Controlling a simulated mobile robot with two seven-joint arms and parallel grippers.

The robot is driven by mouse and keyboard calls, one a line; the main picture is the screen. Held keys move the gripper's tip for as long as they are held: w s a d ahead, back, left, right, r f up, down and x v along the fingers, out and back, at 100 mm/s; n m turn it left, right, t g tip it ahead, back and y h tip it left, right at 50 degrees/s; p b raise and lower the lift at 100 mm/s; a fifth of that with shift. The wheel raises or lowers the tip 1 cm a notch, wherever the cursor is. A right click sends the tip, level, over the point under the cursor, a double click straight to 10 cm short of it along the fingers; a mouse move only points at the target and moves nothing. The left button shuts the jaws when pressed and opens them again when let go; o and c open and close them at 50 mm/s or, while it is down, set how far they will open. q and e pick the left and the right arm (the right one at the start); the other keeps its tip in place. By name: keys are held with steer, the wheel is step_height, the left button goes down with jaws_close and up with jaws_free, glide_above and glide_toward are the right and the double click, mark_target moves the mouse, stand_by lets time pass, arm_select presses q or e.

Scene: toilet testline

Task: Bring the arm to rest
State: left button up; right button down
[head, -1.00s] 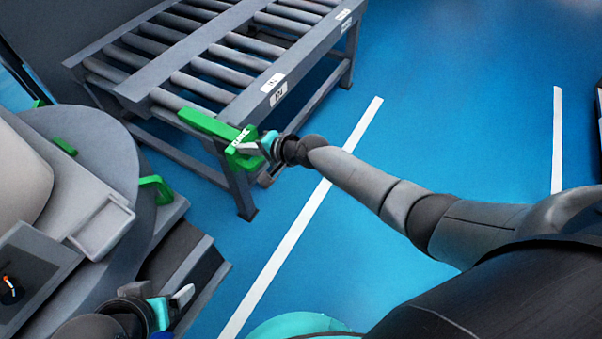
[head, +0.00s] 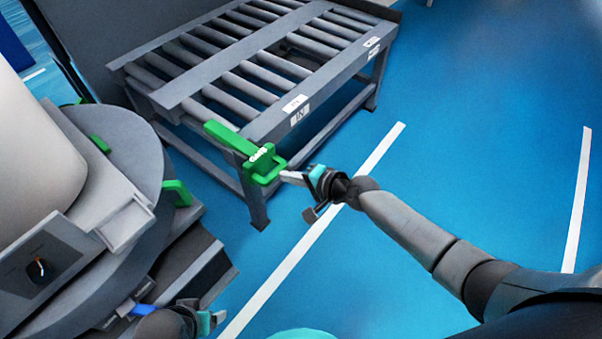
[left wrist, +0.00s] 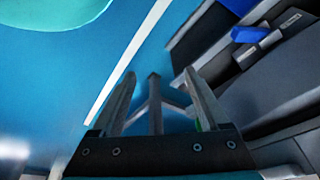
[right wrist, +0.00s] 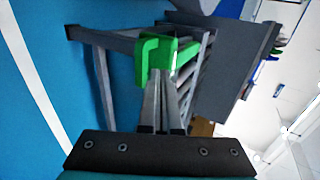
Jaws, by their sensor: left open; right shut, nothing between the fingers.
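My right gripper (head: 287,177) is at the end of the arm stretched in from the right in the head view. Its fingers are shut with nothing between them, and the tips are close beside the green handle (head: 262,165) on the corner of the roller conveyor. In the right wrist view, the shut fingers (right wrist: 163,85) point at the green handle (right wrist: 158,52); I cannot tell whether they touch. My left gripper (head: 208,320) is low in the head view, beside the grey machine. In the left wrist view, its fingers (left wrist: 158,85) are open and empty.
The roller conveyor (head: 285,112) stands at the back. The grey machine (head: 110,165) with a round plate and a black knob fills the left. A blue part (head: 143,309) is near my left gripper. Blue floor (head: 480,150) with white lines is clear on the right.

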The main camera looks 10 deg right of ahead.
arm_select(q)
steer(key=shift+s+a+f+g+p, duration=0.1)
steer(key=shift+s+f+p, duration=0.15)
steer(key=shift+f, duration=0.3)
steer(key=shift+s+d+f+g+p, duration=0.1)
steer(key=shift+s+f+p, duration=0.1)
steer(key=shift+s+f, duration=0.25)
steer(key=shift+s+a+f+g+p, duration=0.1)
steer(key=shift+s+f+p, duration=0.1)
steer(key=shift+f, duration=0.45)
arm_select(e)
steer(key=shift+v, duration=1.9)
